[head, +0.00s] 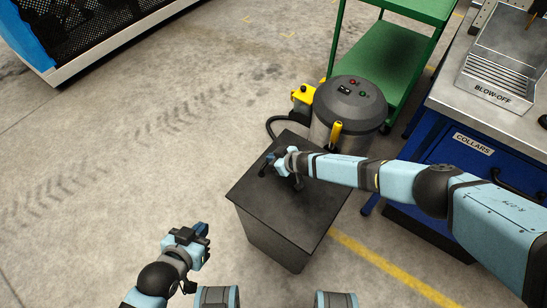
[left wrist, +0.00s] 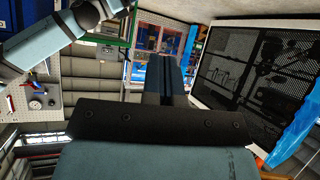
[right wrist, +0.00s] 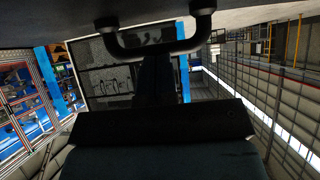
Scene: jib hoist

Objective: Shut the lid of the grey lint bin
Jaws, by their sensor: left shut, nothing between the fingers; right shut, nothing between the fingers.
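The grey lint bin (head: 275,244) is a dark box standing on the floor in the middle of the head view. Its flat lid (head: 300,208) lies over the top and looks level with the rim; I see no clear gap. A dark loop handle (right wrist: 190,44) on a dark surface shows at the top of the right wrist view, close to the fingers. My right gripper (head: 268,163) is shut and empty, low over the lid's far left part; whether it touches is unclear. My left gripper (head: 203,235) is shut and empty, left of the bin, above the floor.
A round grey drum (head: 350,105) with a yellow handle stands just behind the bin. A green cart (head: 392,60) is beyond it. A blue workbench (head: 460,150) labelled COLLARS stands at right. The floor (head: 130,150) at left is clear.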

